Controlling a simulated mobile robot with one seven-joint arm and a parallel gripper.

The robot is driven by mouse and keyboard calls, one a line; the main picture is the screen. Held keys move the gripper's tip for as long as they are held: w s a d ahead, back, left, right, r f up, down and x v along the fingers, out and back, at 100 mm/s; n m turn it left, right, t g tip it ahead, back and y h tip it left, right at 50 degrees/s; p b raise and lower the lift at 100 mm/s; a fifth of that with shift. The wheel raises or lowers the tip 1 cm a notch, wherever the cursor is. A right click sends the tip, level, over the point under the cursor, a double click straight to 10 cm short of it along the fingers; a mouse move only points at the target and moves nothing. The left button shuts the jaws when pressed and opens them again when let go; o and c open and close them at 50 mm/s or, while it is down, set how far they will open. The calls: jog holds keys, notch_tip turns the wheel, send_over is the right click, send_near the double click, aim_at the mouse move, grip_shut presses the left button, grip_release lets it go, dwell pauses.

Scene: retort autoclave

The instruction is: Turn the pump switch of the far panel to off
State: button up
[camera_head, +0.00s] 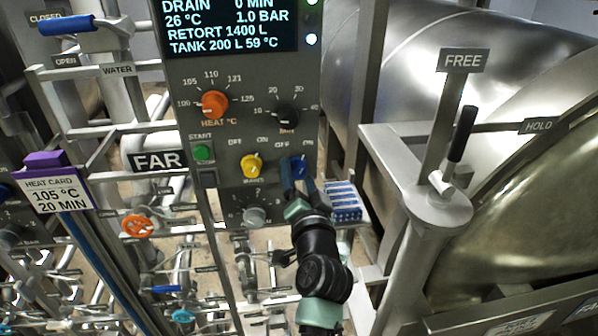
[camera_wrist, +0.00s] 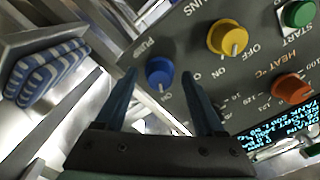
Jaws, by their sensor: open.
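The far panel (camera_head: 225,110) is a grey upright board with a FAR sign beside it. Its pump switch is a blue knob (camera_head: 299,165) at the lower right, under small OFF and ON labels. In the head view its pointer seems to lean toward ON, but it is small. The wrist view shows the blue knob (camera_wrist: 160,71) beside the word PUMP, upside down. My gripper (camera_head: 298,180) is open, in front of the knob. In the wrist view my gripper's fingertips (camera_wrist: 160,73) stand either side of the knob, with gaps; I cannot tell whether they reach its depth.
A yellow knob (camera_head: 252,165) sits left of the blue one, with a grey knob (camera_head: 254,215) below. The green START button (camera_head: 202,152) and orange heat knob (camera_head: 214,104) are further left. A blue-and-white striped stack (camera_head: 343,200) lies close right. A lever (camera_head: 461,135) stands further right.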

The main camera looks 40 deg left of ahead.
jog(key=shift+w+a, duration=0.15)
grip_shut()
dwell(0.4)
